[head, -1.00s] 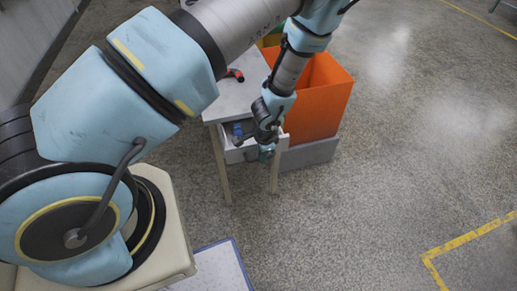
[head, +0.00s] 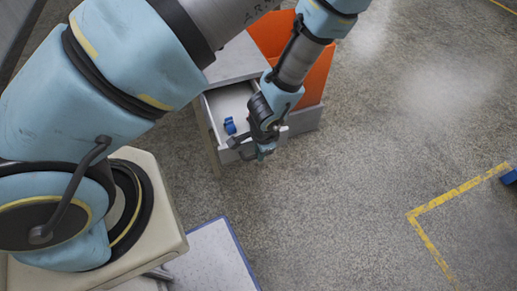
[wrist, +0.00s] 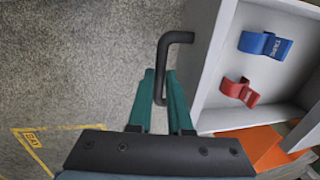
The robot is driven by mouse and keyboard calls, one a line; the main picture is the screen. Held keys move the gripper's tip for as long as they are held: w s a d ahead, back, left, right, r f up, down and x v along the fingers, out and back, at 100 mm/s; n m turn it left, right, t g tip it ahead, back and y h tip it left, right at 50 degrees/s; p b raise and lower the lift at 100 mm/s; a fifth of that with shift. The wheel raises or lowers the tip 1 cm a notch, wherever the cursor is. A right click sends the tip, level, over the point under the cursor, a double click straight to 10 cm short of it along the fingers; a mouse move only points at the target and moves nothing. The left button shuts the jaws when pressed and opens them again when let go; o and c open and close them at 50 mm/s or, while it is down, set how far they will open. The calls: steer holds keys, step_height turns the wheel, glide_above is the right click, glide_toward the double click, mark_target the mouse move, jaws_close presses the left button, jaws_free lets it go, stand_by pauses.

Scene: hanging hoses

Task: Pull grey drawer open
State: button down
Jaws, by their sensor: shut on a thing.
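The grey drawer (head: 210,113) is pulled partway out of a small grey-topped table in the head view. In the wrist view its front panel (wrist: 208,60) and inside show at the right. A dark bar handle (wrist: 176,37) stands out from the front. My gripper (wrist: 163,88) has its two green fingers on either side of the handle bar and is shut on it. In the head view my gripper (head: 262,150) is at the drawer's front, and the wrist hides part of the drawer. A blue clip-like piece (wrist: 265,45) and a red one (wrist: 240,91) lie inside the drawer.
An orange bin (head: 316,78) stands right beside the table on a grey base. A pale blue-edged panel (head: 212,258) lies on the floor at the bottom.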

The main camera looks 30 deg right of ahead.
steer(key=c, duration=0.8)
jaws_free()
steer(key=shift+c, duration=0.2)
steer(key=shift+r, duration=0.1)
step_height(320, 180, up, 10)
steer(key=s+b, duration=0.1)
steer(key=s, duration=0.1)
steer(key=shift+r, duration=0.2)
steer(key=shift+a, duration=0.15)
steer(key=w+a+r+n, duration=1)
steer(key=w+a, duration=0.2)
steer(key=w, duration=0.1)
steer(key=w+a+r+n, duration=0.1)
steer(key=a+r+n, duration=0.3)
steer(key=a, duration=0.4)
steer(key=w+a+r+n, duration=0.1)
steer(key=a+r+n, duration=0.3)
steer(key=a, duration=0.3)
steer(key=shift+w+a+r+g, duration=0.3)
steer(key=shift+w+a+r, duration=0.1)
steer(key=shift+r, duration=0.2)
